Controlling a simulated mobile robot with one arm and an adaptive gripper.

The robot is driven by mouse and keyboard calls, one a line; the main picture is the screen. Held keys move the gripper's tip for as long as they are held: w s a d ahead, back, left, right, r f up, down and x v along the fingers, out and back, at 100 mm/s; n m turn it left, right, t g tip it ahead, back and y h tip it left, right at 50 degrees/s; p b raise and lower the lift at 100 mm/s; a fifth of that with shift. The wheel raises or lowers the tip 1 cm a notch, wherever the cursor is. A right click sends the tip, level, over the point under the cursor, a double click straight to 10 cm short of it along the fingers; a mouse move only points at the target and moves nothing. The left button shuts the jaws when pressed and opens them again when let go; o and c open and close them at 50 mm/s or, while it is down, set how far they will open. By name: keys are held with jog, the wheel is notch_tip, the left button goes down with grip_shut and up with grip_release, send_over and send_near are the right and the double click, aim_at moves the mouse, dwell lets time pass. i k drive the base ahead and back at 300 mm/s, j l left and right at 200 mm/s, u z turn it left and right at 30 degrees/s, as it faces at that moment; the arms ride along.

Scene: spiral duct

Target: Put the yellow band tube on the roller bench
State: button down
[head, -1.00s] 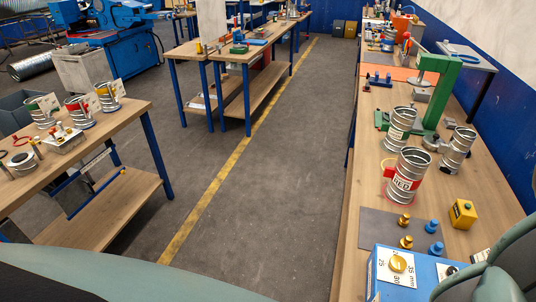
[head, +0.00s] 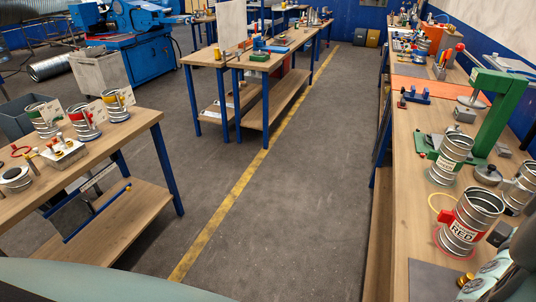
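On the left table, a short ribbed metal tube with a yellow band (head: 117,106) stands upright beside a white card. A red-banded tube (head: 84,123) and a green-banded tube (head: 44,121) stand to its left. On the right bench, a tube with a red tag lettered RED (head: 467,226) stands on a red ring. Behind it, another labelled tube (head: 450,160) stands near an empty yellow ring (head: 438,205). I cannot tell for certain which surface is the roller bench. Parts of my arm show at the bottom right; my gripper's fingertips are not visible.
A wide grey floor aisle (head: 290,210) with a yellow line (head: 236,188) lies between the left table (head: 105,232) and the right bench (head: 420,120). A green press frame (head: 490,105) stands on the right bench. Middle tables (head: 285,62) and a blue machine (head: 150,50) stand farther back.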

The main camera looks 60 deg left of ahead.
aim_at(444, 203)
jog(key=i+j, duration=0.15)
jog(key=j, duration=0.3)
jog(key=i+j+u, duration=0.15)
jog(key=j, duration=0.25)
jog(key=i+j, duration=0.15)
jog(key=j, duration=0.3)
jog(key=i+j+u, duration=0.1)
jog(key=j, duration=0.3)
jog(key=i+j, duration=0.25)
jog(key=j, duration=0.15)
jog(key=i+j+u, duration=0.15)
jog(key=j, duration=0.25)
